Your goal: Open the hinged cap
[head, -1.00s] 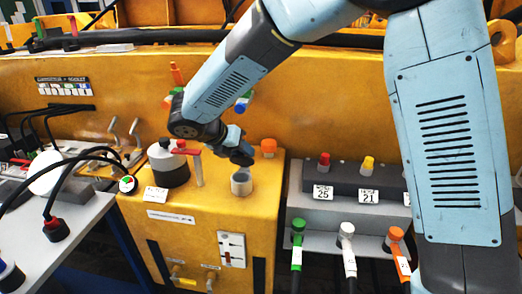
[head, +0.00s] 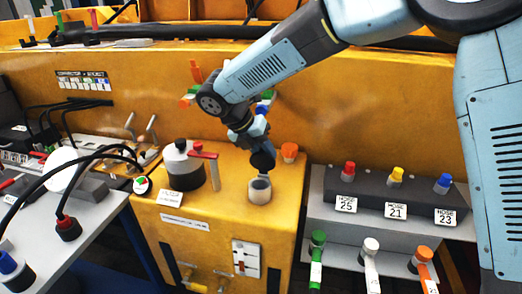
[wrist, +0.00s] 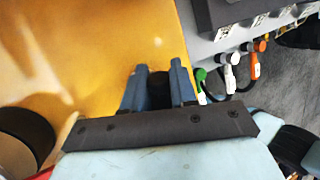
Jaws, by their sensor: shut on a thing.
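A short pale grey filler neck (head: 260,190) stands on the yellow casting, with its round mouth showing. The dark round hinged cap (head: 263,160) is raised above the neck and tilted well up off the mouth. A narrow piece between them looks like the hinge. My gripper (head: 252,143) is at the cap's upper left, shut on it. In the wrist view my gripper's two blue-grey fingers (wrist: 158,75) have a dark piece of the cap (wrist: 158,84) between them. The neck is hidden there.
A black canister with a white top (head: 184,165) and a red-handled lever (head: 209,168) stand left of the neck. An orange knob (head: 289,152) is close behind right. A grey hose rack (head: 385,190) with coloured plugs is farther right.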

